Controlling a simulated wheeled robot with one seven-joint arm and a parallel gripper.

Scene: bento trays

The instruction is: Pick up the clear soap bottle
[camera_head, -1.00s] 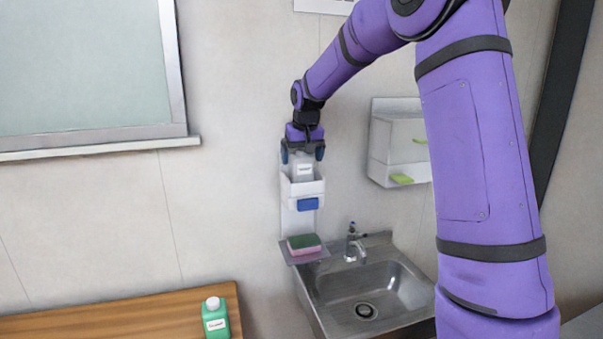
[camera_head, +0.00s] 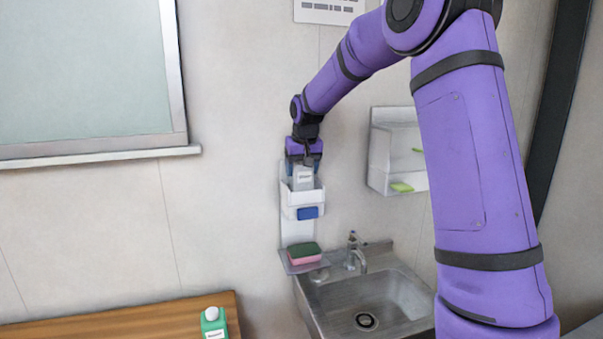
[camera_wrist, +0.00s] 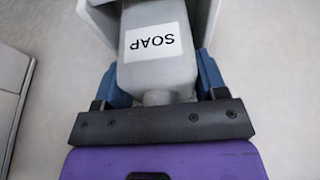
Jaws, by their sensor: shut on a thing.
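The clear soap bottle (camera_head: 303,178) looks greyish with a white label and sits upright in the white wall dispenser (camera_head: 300,198) above the sink. In the wrist view the bottle (camera_wrist: 158,70) shows its label reading SOAP, upside down in the picture. My gripper (camera_head: 303,166) points down over the bottle's top. In the wrist view its blue fingers (camera_wrist: 162,85) are on both sides of the bottle's shoulders and neck, shut on it. The lower part of the bottle is hidden inside the dispenser.
A pink and green sponge (camera_head: 304,254) lies on a small shelf below the dispenser. A steel sink (camera_head: 375,300) with a tap (camera_head: 354,252) stands below right. A white wall holder (camera_head: 395,150) hangs to the right.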

